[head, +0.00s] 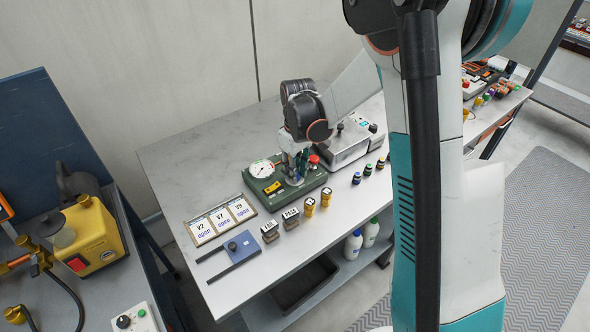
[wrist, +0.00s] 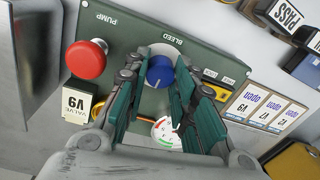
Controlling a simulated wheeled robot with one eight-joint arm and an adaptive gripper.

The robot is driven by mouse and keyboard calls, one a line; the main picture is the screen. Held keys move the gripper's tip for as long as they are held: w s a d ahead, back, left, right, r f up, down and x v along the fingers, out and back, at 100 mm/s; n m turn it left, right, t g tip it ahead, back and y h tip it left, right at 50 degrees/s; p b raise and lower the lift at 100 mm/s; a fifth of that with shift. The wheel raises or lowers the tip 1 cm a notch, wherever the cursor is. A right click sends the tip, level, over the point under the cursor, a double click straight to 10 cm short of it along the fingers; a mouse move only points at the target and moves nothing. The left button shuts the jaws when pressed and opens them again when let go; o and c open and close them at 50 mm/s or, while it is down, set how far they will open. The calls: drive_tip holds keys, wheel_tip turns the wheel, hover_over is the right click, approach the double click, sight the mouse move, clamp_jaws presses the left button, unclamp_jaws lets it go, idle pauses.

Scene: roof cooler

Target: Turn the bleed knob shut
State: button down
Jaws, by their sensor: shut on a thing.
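The blue bleed knob (wrist: 160,72) sits on the green panel, under the upside-down word BLEED in the wrist view. My gripper (wrist: 158,68) has its two green-padded fingers on either side of the knob and is shut on it. In the head view my gripper (head: 295,172) points down onto the green box (head: 315,184), and the arm and fingers largely hide the knob.
A red pump button (wrist: 86,59), a VALVE V9 tag (wrist: 76,104) and a dial gauge (wrist: 166,135) sit close around my fingers. Cards (head: 221,219) reading open, yellow-and-black pieces (head: 309,206) and a grey box (head: 345,145) share the bench.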

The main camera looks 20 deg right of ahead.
drive_tip(key=c, duration=1.3)
unclamp_jaws()
wheel_tip(320, 180, up, 12)
drive_tip(key=shift+w+d, duration=0.15)
drive_tip(key=shift+d, duration=0.1)
